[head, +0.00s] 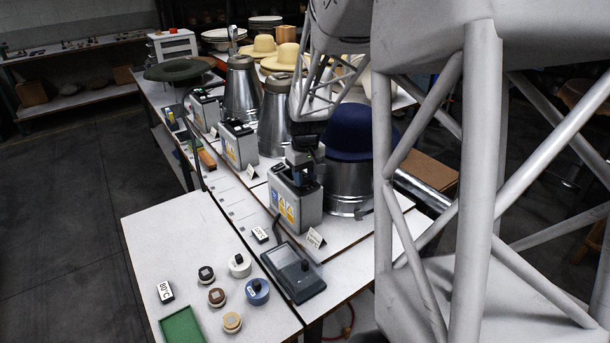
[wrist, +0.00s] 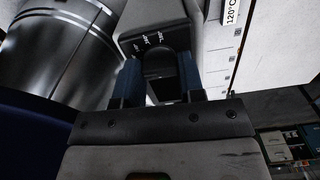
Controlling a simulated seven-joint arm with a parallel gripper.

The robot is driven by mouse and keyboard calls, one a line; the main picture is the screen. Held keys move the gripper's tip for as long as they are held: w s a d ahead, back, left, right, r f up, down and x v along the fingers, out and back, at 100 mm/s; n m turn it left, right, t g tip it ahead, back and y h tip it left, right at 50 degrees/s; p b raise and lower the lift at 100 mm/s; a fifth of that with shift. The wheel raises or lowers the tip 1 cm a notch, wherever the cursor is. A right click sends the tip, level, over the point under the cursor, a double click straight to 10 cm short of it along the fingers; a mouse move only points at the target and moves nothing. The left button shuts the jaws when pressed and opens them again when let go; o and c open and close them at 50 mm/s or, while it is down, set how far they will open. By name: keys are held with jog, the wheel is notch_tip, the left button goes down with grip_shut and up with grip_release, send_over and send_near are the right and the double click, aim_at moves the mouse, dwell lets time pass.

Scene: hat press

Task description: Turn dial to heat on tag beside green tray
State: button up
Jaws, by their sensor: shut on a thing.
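A white tag reading 80°C (head: 165,291) lies on the white table just above the green tray (head: 182,328). My gripper (head: 305,168) is over the nearest grey control box (head: 292,208), which has yellow warning labels, in front of a blue hat (head: 352,134). In the wrist view, my gripper (wrist: 160,78) has its two blue fingers closed on a dark dial (wrist: 158,64) on top of the box (wrist: 150,22). White scale marks show beyond the dial. Their numbers and the pointer's setting cannot be read.
Another tag, 120°C (head: 261,235), lies near a dark tablet-like device (head: 293,270). Several small round pots, one blue (head: 257,291), stand near the green tray. Metal cones (head: 241,92) and two more control boxes (head: 239,145) stand farther back. A folded card (head: 315,238) stands before the nearest box.

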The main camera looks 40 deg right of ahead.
aim_at(305, 177)
jog(key=n, duration=0.4)
jog(key=shift+n, duration=0.3)
jog(key=n, duration=0.5)
dwell(0.3)
jog(key=o, duration=0.9)
jog(key=shift+o, duration=0.2)
jog(key=shift+r, duration=0.1)
jog(key=shift+r, duration=3.8)
